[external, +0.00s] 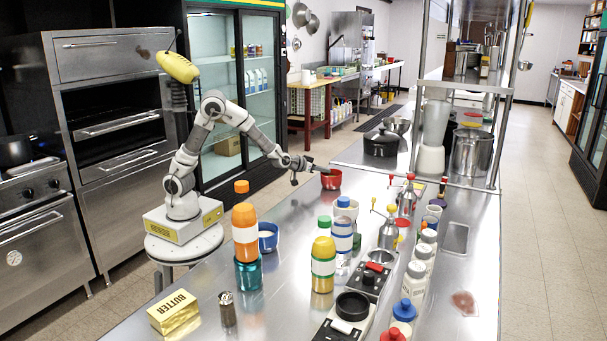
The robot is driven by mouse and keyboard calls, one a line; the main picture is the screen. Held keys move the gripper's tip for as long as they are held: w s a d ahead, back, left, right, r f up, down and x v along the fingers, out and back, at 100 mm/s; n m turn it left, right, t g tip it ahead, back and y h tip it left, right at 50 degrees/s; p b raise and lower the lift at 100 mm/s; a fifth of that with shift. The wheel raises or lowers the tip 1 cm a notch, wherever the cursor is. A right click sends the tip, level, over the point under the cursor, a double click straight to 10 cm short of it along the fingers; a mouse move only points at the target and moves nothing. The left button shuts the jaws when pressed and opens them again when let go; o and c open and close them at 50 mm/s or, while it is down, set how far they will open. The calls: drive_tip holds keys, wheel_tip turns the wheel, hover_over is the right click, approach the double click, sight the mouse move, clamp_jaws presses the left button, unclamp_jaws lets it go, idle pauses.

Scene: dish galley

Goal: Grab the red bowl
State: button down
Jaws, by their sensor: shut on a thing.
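The red bowl (332,181) is on or just above the far left part of the steel counter in the external view. My gripper (322,169) reaches it from the left, with its fingertips at the bowl's upper rim. It is shut on the bowl. The fingers are small in this view, and their exact hold on the rim is hard to see. The bowl looks upright. I cannot tell whether its base touches the counter.
A black pot (381,142) stands behind the bowl. A blue bowl (267,238), an orange bottle (245,232) and a blue-banded bottle (342,234) stand nearer. A butter box (174,312) lies at the front. The counter around the red bowl is fairly clear.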

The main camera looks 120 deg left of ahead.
drive_tip(key=shift+d+f, duration=0.15)
drive_tip(key=shift+f, duration=0.1)
